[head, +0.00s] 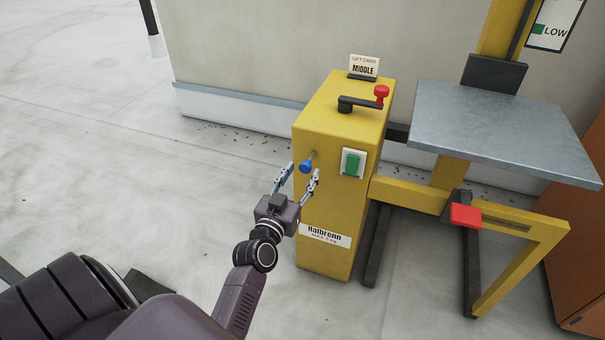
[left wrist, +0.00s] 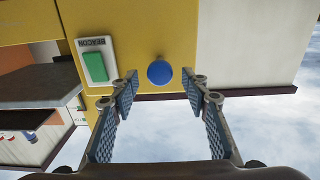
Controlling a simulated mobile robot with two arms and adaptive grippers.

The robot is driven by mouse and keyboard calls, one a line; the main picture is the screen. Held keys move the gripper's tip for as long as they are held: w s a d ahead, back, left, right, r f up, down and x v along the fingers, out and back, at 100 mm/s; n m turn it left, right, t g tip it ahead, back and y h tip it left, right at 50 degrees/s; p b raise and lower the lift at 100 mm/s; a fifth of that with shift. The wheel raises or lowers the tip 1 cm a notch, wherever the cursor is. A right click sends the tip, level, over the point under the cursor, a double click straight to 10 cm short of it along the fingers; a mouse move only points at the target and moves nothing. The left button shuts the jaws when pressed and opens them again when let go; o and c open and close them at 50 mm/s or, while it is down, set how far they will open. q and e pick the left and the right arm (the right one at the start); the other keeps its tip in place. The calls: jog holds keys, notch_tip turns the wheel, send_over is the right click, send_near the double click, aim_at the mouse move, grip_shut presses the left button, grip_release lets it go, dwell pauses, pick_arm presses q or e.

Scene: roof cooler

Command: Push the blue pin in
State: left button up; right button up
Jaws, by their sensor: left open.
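The blue pin (head: 306,167) sticks out on a metal shaft from the front face of the yellow lift housing (head: 325,214). In the left wrist view the round blue knob of the pin (left wrist: 159,72) sits just beyond and between the fingertips. My left gripper (head: 300,176) is open, its fingers on either side of the knob's line. It also shows open in the left wrist view (left wrist: 158,84), with nothing held. I cannot tell whether a fingertip touches the pin. My right gripper is not in view.
A green button (head: 352,164) on a white plate is right of the pin. A crank with a red knob (head: 381,92) and a "MIDDLE" card (head: 364,66) are on top. A grey platform (head: 500,130) and red pedal (head: 465,216) stand right. Floor at left is clear.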

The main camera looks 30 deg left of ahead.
pick_arm(q)
jog(key=shift+w+a, duration=0.15)
jog(key=shift+w, duration=0.3)
grip_shut()
